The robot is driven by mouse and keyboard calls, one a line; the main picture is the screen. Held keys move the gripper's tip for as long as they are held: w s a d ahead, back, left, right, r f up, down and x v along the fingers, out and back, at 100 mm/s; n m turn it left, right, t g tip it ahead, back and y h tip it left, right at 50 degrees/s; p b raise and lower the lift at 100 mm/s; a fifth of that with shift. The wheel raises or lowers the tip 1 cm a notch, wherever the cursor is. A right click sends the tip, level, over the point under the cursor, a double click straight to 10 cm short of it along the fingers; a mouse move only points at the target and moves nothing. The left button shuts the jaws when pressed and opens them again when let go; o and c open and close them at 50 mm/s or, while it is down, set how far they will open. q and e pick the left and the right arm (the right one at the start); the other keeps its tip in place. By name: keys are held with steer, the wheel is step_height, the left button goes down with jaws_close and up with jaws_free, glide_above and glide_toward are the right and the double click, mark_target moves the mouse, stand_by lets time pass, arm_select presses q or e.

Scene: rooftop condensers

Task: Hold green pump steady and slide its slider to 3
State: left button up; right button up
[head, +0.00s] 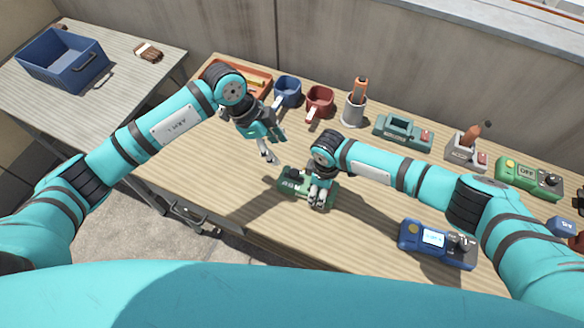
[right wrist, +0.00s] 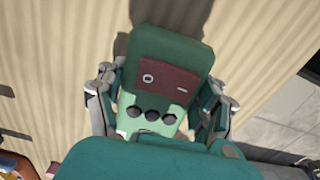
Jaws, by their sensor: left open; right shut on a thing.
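The green pump (head: 290,187) lies on the wooden table near its front edge. My right gripper (head: 318,196) is shut on the pump's right part in the head view. In the right wrist view the pump (right wrist: 170,60) sits between the fingers of my right gripper (right wrist: 160,105). It shows a dark red panel with a ring and a dash, and dark round knobs or buttons. A dark raised part, perhaps the slider (head: 294,174), shows at the pump's left; its setting is unreadable. My left gripper (head: 274,147) is open and empty, up and left of the pump.
Behind stand an orange tray (head: 262,78), blue mug (head: 287,91), red mug (head: 319,100), grey cup (head: 354,110) and teal device (head: 402,131). A blue meter (head: 436,244) and green OFF box (head: 528,175) lie right. A side table (head: 110,95) holds a blue crate (head: 62,62).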

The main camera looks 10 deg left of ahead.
mark_target(294, 172)
arm_select(q)
steer(key=x, duration=1.1)
steer(key=shift+f, duration=0.15)
jaws_close()
